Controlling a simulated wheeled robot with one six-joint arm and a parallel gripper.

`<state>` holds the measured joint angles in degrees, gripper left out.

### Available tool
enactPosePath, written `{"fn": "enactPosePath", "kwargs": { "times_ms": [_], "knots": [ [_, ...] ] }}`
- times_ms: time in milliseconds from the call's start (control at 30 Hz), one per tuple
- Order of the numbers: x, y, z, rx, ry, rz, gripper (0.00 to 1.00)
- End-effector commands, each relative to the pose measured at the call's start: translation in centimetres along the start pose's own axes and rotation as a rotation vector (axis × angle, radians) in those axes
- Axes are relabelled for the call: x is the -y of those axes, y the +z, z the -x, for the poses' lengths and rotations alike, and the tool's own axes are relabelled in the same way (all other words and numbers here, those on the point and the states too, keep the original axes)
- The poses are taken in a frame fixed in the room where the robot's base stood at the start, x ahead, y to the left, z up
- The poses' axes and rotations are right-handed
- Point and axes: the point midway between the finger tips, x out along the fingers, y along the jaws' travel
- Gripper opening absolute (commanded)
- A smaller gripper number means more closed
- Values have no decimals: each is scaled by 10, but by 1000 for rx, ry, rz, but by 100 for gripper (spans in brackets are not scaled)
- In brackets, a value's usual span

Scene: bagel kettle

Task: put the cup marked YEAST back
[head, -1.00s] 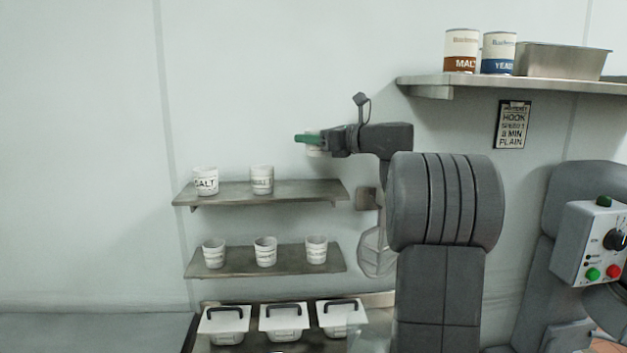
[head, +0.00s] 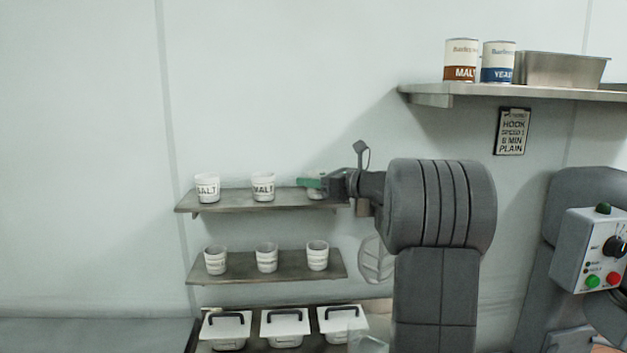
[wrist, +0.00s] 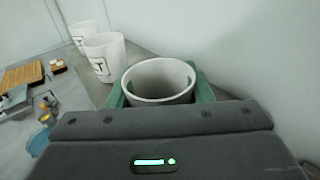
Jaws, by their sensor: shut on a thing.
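My gripper (head: 312,184) has green fingers and is at the right end of the upper small shelf (head: 230,199). In the wrist view its fingers are shut around a white cup (wrist: 158,82), which is upright and looks empty. The cup's marking faces away or is covered, so I cannot read it. In the head view the held cup is mostly hidden by the fingers, low at the shelf's level; I cannot tell if it touches the shelf. Two white cups, a left one (head: 207,188) and a middle one (head: 263,187) marked MALT, stand on the same shelf.
Three white cups (head: 266,258) stand on the lower shelf (head: 230,272). Lidded white bins (head: 285,327) are below. A high shelf (head: 540,93) at the right holds a MALT can (head: 461,61), a YEAST can (head: 497,62) and a metal pan (head: 562,68).

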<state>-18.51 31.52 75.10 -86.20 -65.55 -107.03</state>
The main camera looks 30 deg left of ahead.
Motion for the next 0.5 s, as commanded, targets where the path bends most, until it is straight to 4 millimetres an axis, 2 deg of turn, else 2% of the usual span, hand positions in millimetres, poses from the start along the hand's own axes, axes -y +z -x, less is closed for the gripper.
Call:
{"fn": "enactPosePath", "kwargs": {
  "times_ms": [33, 67, 167, 500],
  "knots": [
    [0, -3, 0, 0, 0, 1, 24],
    [0, -2, 0, 0, 0, 0, 48],
    [0, -1, 0, 0, 0, 0, 67],
    [0, 1, 0, 0, 0, 0, 68]
  ]
}}
